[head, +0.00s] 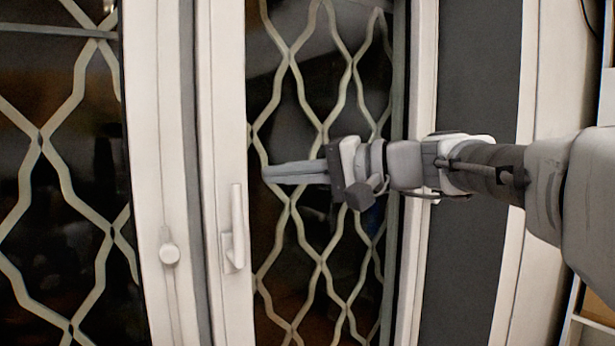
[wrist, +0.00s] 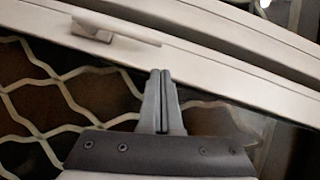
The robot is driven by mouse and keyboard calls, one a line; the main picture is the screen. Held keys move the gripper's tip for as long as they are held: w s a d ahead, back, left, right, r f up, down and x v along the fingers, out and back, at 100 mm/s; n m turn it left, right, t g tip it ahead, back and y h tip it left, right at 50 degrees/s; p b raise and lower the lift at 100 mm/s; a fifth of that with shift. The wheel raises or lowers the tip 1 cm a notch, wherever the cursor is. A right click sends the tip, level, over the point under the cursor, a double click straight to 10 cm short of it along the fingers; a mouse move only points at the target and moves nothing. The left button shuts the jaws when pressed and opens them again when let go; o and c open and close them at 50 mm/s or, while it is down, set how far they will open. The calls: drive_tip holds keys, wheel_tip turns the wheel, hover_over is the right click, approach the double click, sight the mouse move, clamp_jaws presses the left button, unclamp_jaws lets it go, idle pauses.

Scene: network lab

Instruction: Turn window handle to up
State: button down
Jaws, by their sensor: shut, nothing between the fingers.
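The white window handle (head: 236,228) is on the white window frame in the head view. Its grip points up from a base at its lower end, nearly vertical. The handle also shows in the wrist view (wrist: 118,30), near the top, with its base at the left and its grip running right. My gripper (head: 266,173) is to the right of the handle and above its middle, in front of the latticed glass. In the wrist view my gripper (wrist: 159,72) has its fingers together and empty, with the tips just below the end of the grip. I cannot tell whether they touch it.
A round white knob (head: 169,253) sits on the frame post left of the handle. Cream lattice bars (head: 322,130) cross the dark panes behind my gripper. A dark panel (head: 475,240) and a shelf edge (head: 572,325) are at the right.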

drive_tip(key=w+v, duration=0.1)
drive_tip(key=v, duration=0.8)
drive_tip(key=s+d+f+g+h, duration=0.1)
drive_tip(key=s+f+h, duration=0.2)
drive_tip(key=s+f, duration=0.35)
drive_tip(key=s+d+f+h, duration=0.1)
drive_tip(key=s+f+h, duration=0.25)
drive_tip(key=f, duration=0.55)
drive_tip(key=s+d+f+n+h, duration=0.1)
drive_tip(key=s+d+f+h, duration=0.3)
drive_tip(key=f, duration=0.3)
drive_tip(key=s+d+f+n+h, duration=0.1)
drive_tip(key=s+d+f+h, duration=0.3)
drive_tip(key=f, duration=0.4)
drive_tip(key=shift+s+d+f+h+b, duration=0.2)
drive_tip(key=shift+d+f+h+b, duration=0.05)
drive_tip(key=shift+d+h+b, duration=0.25)
